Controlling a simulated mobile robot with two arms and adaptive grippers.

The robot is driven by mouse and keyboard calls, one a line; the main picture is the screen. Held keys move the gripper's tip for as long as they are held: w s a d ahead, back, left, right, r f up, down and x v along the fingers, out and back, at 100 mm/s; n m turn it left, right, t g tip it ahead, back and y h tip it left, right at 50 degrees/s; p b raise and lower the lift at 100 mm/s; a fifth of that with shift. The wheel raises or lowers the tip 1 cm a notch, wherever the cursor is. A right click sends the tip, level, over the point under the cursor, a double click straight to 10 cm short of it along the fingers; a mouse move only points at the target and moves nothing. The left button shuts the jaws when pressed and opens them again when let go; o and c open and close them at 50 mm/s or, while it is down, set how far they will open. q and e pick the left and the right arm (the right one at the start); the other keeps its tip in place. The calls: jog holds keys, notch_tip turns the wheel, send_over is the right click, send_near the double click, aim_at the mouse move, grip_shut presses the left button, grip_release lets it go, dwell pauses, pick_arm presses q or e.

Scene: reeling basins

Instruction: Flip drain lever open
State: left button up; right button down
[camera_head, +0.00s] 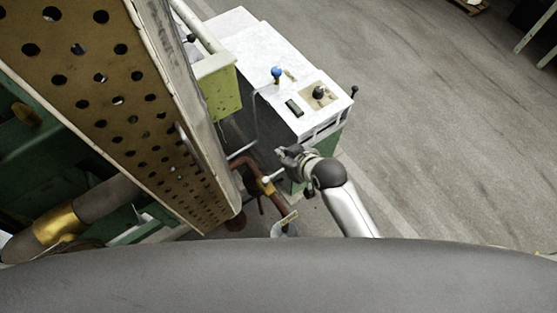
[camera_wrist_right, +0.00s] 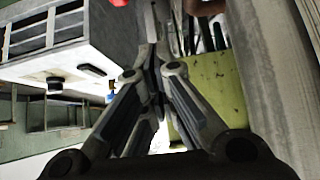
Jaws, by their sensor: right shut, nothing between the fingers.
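A reddish-brown drain pipe (camera_head: 250,163) comes out beside the perforated brown panel in the head view. It carries a yellow valve piece (camera_head: 268,187). A thin pale lever with a small round white end (camera_head: 266,180) lies at this valve, just below my right gripper. My right gripper (camera_head: 281,153) is shut and empty, above and slightly right of the valve. I cannot tell whether it touches the lever. In the wrist view the closed fingers (camera_wrist_right: 158,45) show, with a yellow-green surface behind them; the lever is not clear there. My left gripper is out of view.
A white control cabinet (camera_head: 270,65) with a blue knob (camera_head: 277,72) and a black knob stands behind the gripper. The perforated panel (camera_head: 110,90) fills the left. A yellow-green box (camera_head: 219,88) sits between them.

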aim_at(278, 173)
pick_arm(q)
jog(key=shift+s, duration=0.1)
pick_arm(e)
jog(key=shift+f, duration=0.1)
jog(key=b+x, duration=0.1)
jog(key=x, duration=0.9)
pick_arm(q)
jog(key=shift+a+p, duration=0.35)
jog(key=shift+p, duration=0.25)
pick_arm(e)
jog(key=s+d, duration=0.2)
jog(key=s, duration=0.1)
jog(key=shift+s+d+f, duration=0.15)
jog(key=shift+f, duration=0.2)
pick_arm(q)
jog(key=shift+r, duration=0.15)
pick_arm(e)
jog(key=shift+d, duration=0.1)
